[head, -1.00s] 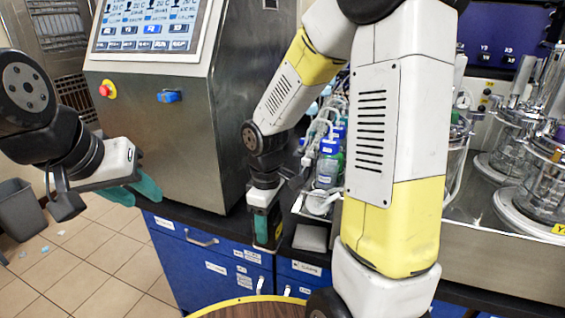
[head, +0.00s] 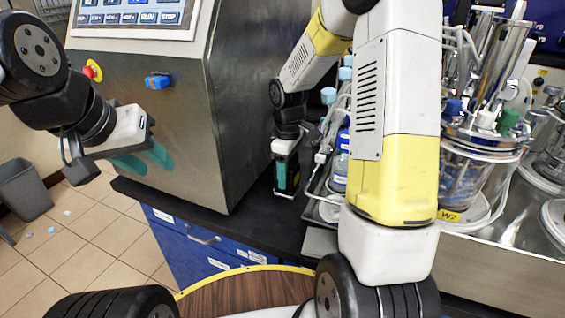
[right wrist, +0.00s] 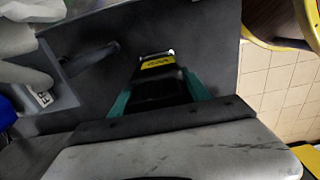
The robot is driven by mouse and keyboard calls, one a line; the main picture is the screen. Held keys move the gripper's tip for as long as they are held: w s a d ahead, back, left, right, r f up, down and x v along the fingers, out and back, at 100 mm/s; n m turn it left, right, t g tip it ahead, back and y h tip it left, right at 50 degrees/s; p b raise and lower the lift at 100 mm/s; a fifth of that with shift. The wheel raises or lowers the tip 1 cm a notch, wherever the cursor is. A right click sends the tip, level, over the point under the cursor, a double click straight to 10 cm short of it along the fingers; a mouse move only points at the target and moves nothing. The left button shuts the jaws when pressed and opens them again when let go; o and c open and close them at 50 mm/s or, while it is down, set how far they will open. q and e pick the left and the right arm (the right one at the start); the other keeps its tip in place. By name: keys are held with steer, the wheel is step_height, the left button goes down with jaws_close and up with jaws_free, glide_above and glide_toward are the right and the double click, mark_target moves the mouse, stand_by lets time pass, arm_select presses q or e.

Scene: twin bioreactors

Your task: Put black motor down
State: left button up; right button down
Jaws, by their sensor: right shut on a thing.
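The black motor (right wrist: 152,88) with a yellow label is between the teal fingers of my right gripper (right wrist: 160,95) in the right wrist view. In the head view my right gripper (head: 286,172) points down over the dark counter (head: 262,215), between the steel cabinet and the tray. It is shut on the motor, which is mostly hidden by the fingers there. The motor's lower end is at or just above the counter; I cannot tell if it touches. My left gripper (head: 143,160) is open and empty, left of the counter, in front of the cabinet.
The steel control cabinet (head: 165,125) stands left of my right gripper. A tray (head: 317,207) with bottles and tubing is close on its right. A glass bioreactor (head: 470,175) stands further right. A round wooden table top (head: 235,290) with a yellow rim is in front.

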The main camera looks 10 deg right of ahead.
steer(key=shift+w+d+f, duration=0.35)
steer(key=shift+w+f, duration=0.3)
steer(key=shift+w, duration=0.1)
steer(key=shift+w+d+f, duration=0.3)
steer(key=shift+w+f, duration=0.35)
steer(key=shift+w, duration=0.1)
steer(key=shift+w+d+f, duration=0.35)
steer(key=shift+w+f, duration=0.3)
steer(key=shift+w, duration=0.1)
steer(key=c, duration=0.5)
jaws_free()
steer(key=shift+f, duration=0.2)
